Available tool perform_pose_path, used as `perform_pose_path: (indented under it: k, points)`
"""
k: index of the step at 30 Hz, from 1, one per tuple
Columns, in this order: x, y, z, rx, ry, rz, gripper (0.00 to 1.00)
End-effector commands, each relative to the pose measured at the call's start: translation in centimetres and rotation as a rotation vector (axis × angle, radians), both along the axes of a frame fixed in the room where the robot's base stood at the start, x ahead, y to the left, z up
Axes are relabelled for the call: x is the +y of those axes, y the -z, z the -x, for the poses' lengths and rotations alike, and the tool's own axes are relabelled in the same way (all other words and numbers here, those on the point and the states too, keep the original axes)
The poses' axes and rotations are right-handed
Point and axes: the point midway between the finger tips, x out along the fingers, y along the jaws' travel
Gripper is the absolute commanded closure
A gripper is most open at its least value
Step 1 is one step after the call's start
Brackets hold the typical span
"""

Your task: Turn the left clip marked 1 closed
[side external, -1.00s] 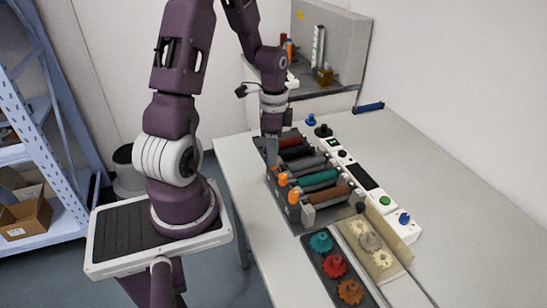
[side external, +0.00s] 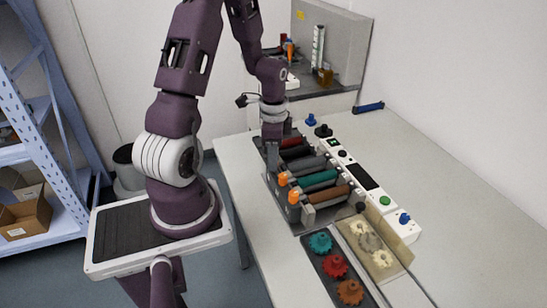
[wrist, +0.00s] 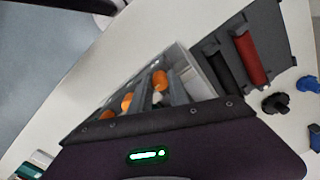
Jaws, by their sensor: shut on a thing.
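The printer unit (side external: 308,226) lies on the table with a row of coloured rollers. Orange clips stand along its near-left edge. Two show clear of my gripper in the side view, the middle clip (side external: 282,179) and the front clip (side external: 294,196). Orange clips also show in the wrist view, the largest orange clip (wrist: 160,80) beside grey gripper parts. My gripper (side external: 272,168) points down at the far end of this row, shut on a clip there that it hides in the side view. The mark 1 is not legible, and the clip's angle is hidden.
A tray of coloured gears (side external: 331,266) and a pale tray (side external: 371,243) lie in front of the rollers. A white control strip (side external: 370,185) runs along their right. Blue and black knobs stand behind. The table at right is clear.

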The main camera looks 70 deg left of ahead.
Motion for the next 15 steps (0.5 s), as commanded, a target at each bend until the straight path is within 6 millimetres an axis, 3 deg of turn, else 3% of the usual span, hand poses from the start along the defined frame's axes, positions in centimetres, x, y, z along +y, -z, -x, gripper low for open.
perform_pose_path:
  k: [15]
  points:
    - [0.01,-0.08,-0.05,-0.002,-0.377,-0.001,1.00]
